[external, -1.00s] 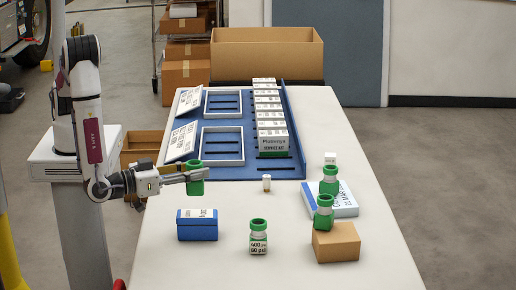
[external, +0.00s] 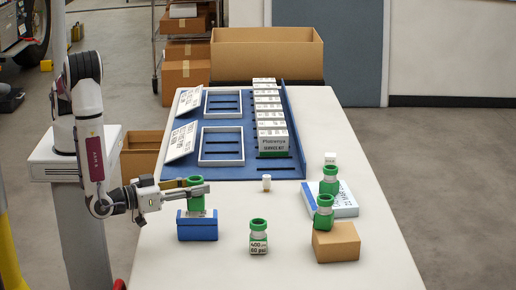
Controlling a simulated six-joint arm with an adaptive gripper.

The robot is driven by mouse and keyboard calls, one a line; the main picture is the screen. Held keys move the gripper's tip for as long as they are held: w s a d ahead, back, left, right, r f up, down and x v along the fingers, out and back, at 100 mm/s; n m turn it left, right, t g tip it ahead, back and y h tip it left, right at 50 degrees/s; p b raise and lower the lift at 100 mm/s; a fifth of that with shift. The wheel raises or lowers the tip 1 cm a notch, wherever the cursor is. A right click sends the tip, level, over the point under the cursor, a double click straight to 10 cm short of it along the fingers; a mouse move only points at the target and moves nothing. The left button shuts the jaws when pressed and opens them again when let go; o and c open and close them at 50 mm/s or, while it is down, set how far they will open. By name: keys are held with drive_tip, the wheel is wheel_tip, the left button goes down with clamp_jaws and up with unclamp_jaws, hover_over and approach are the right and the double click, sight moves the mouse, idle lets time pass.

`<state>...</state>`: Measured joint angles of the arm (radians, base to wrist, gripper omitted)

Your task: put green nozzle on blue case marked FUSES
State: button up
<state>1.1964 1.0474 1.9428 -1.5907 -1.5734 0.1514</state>
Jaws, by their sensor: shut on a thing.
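My gripper (external: 199,190) is shut on a green nozzle (external: 195,203) with a white label band. The nozzle is upright at the top of the blue case (external: 197,230). Its lower end meets the case top in the picture; I cannot tell whether it rests on it or hangs just above. The case stands on the white table at the front left, and its top label is mostly hidden by the nozzle and gripper.
Another green nozzle (external: 258,238) stands right of the case. Two more stand on a cardboard box (external: 336,243) and a white-blue box (external: 344,204). A blue rack (external: 230,168) with boxes lies behind.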

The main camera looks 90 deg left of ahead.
drive_tip(key=shift+f, duration=0.65)
drive_tip(key=shift+f, duration=0.15)
drive_tip(key=o, duration=1.3)
drive_tip(key=shift+c, duration=0.2)
drive_tip(key=v, duration=1.2)
